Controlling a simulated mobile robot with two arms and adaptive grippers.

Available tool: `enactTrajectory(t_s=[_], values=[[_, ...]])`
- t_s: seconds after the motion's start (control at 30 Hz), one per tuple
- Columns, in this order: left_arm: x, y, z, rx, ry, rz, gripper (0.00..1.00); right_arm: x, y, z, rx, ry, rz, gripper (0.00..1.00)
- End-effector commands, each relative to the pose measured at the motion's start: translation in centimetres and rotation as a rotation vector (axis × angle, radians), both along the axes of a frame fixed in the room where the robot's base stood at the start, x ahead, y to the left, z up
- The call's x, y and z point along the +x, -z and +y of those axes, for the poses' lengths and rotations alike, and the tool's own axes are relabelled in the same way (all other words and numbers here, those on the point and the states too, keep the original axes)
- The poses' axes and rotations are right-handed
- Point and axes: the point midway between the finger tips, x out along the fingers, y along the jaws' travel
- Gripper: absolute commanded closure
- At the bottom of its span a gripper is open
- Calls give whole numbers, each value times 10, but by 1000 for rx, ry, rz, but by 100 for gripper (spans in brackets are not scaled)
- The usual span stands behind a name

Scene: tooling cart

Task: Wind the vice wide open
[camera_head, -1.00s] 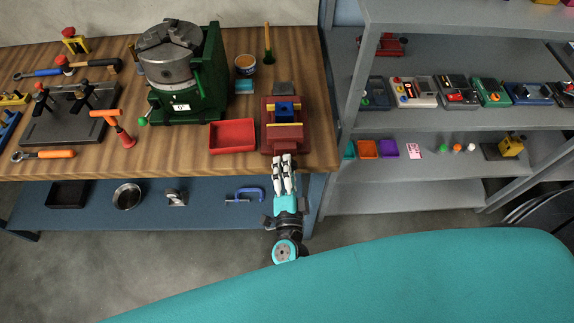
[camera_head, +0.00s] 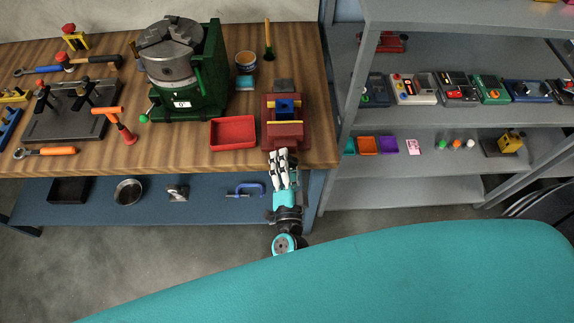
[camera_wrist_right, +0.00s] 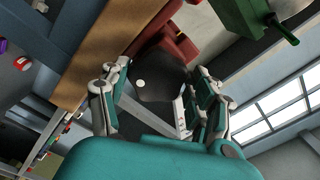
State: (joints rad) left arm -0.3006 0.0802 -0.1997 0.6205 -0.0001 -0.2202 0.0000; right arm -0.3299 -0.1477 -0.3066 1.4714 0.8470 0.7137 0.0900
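The red vice (camera_head: 285,132) stands at the right front edge of the wooden bench, with a blue block (camera_head: 285,106) between its jaws. My right gripper (camera_head: 279,152) is just in front of the vice, at the bench edge. In the right wrist view my gripper's fingers (camera_wrist_right: 160,75) are spread apart, with a dark, angular piece with a pale spot (camera_wrist_right: 148,88) between them. I cannot tell whether they touch it. The red vice body (camera_wrist_right: 165,40) shows just beyond. The vice's handle is not clear in the head view. My left gripper is not in view.
A red tray (camera_head: 233,132) lies left of the vice. A green machine with a grey chuck (camera_head: 170,65) stands behind it. A tin (camera_head: 246,62) sits behind the vice. Grey shelves (camera_head: 435,125) with small devices stand to the right. A lower blue shelf (camera_head: 150,210) runs under the bench.

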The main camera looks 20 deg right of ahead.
Motion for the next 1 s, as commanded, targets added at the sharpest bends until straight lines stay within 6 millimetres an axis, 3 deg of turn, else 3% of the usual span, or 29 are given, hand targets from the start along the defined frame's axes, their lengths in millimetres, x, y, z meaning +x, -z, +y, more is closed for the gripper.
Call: enactTrajectory(t_s=[0.43,0.8,1.0], values=[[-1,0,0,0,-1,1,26,-10,4,3,2,-2,9,26],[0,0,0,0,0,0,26,-81,4,23,1,-1,10,26],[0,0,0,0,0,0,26,-108,4,31,0,-1,8,26]])
